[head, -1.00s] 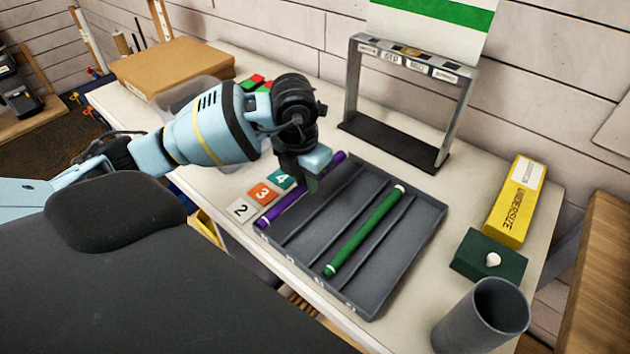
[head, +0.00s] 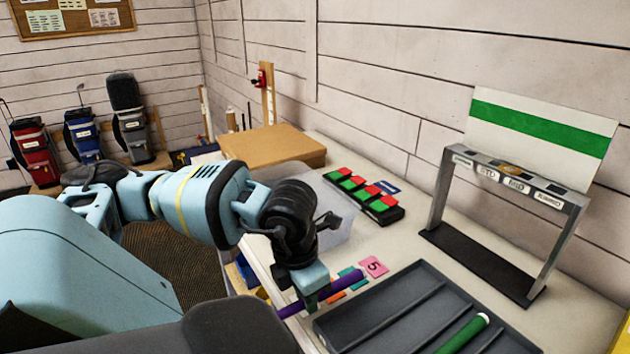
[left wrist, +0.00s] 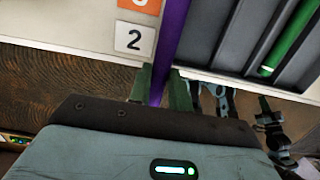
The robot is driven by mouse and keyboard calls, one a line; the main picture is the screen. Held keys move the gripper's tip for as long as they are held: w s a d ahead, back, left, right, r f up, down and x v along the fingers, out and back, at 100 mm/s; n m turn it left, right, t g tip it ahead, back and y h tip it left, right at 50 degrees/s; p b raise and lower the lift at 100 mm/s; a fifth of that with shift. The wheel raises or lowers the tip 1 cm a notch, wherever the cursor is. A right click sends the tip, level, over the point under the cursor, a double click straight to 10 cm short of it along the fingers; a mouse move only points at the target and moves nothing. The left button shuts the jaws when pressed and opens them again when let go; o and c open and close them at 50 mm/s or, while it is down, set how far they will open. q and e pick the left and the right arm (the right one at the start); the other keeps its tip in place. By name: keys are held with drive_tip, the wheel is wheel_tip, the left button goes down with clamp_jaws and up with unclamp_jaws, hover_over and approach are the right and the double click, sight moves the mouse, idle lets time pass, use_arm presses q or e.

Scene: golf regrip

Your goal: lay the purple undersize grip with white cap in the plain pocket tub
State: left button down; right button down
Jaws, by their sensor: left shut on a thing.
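My left gripper (head: 309,299) is shut on the purple grip (head: 289,310), with a finger on each side of it. The grip also shows between the fingers in the left wrist view (left wrist: 170,45). It is above the table's front edge, left of the grey tray. Its white cap cannot be made out. A translucent tub (head: 335,237) stands behind my left wrist in the head view, partly hidden by it; I see no marking on it. My right gripper is not in view.
The grey slotted tray (head: 372,318) holds a green grip (head: 464,335). Numbered cards, such as the pink 5 (head: 373,266), lie beside it. Behind the tub are a cardboard box (head: 272,146) and a black rack with red and green blocks (head: 363,197). A metal frame (head: 437,190) stands right.

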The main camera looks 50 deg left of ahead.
use_arm(q)
drive_tip(key=shift+r, duration=0.1)
idle(0.3)
